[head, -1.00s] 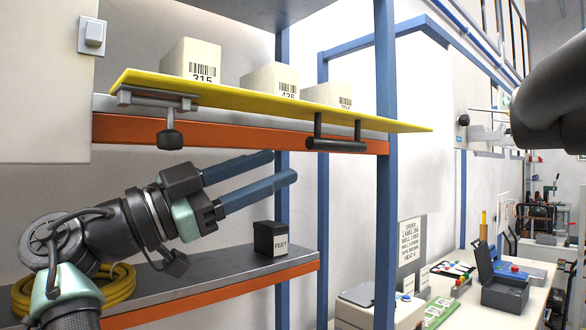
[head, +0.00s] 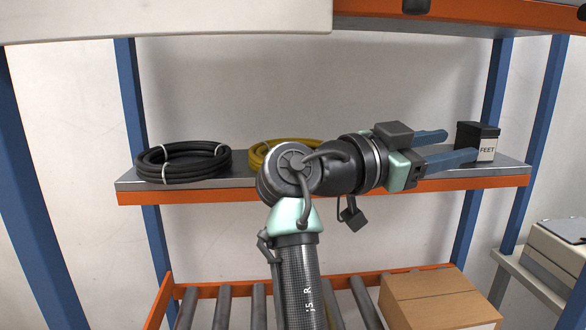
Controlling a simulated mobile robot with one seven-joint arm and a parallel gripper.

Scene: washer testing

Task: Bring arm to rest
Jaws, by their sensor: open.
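My gripper (head: 447,147) is at the right end of my arm, in the middle of the head view. Its two long blue-grey fingers point right and stand apart, with nothing between them. The arm rises from the bottom of the view and bends right at the elbow. The fingers show in front of the metal shelf (head: 245,184), close to a black box labelled FEET (head: 478,141) in the picture. I cannot tell whether the fingertips touch the box.
On the shelf lie a black hose coil (head: 183,162) and a yellow hose coil (head: 262,152), partly hidden by my arm. Below are rollers (head: 222,310) and a cardboard box (head: 437,298). Blue posts (head: 135,95) frame the rack. A pale bench unit (head: 555,255) stands at right.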

